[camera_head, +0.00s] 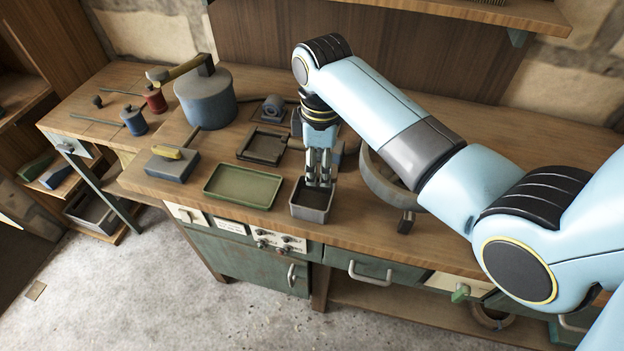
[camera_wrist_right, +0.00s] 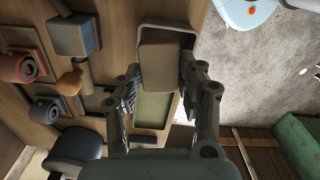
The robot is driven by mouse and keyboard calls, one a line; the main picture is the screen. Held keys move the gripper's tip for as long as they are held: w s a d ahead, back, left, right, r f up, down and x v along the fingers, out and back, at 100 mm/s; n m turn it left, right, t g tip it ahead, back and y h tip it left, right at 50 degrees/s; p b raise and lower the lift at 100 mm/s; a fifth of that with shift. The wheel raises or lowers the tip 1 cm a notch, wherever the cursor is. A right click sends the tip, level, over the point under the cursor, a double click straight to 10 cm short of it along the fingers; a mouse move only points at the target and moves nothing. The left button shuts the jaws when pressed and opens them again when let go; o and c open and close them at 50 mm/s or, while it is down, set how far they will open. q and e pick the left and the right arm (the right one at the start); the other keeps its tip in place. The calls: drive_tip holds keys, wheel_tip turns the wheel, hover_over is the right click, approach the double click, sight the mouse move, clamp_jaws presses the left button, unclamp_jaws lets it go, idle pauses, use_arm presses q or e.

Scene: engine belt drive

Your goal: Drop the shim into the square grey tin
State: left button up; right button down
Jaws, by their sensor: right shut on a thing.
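My right gripper (camera_head: 318,178) points down over the square grey tin (camera_head: 311,213) at the front edge of the workbench. Its fingertips are at or just above the tin's opening; I cannot tell exactly how deep. In the right wrist view the gripper (camera_wrist_right: 162,88) is shut on the shim (camera_wrist_right: 160,62), a flat brownish piece with rounded corners. The tin's rim (camera_wrist_right: 172,27) shows behind the shim, which covers much of the opening. In the head view the shim cannot be made out between the fingers. My left gripper is out of view.
A green tray (camera_head: 243,187) lies just left of the tin. A dark square frame (camera_head: 263,146), a grey block with a yellow handle (camera_head: 172,164) and a large grey pot (camera_head: 205,97) stand further left. A round grey ring (camera_head: 376,181) is close on the right.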

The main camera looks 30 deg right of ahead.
drive_tip(key=c, duration=1.1)
unclamp_jaws()
drive_tip(key=shift+c, duration=0.2)
drive_tip(key=o, duration=0.4)
drive_tip(key=shift+r, duration=0.3)
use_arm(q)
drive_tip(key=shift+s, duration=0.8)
use_arm(e)
wheel_tip(320, 180, up, 12)
drive_tip(key=shift+f, duration=0.25)
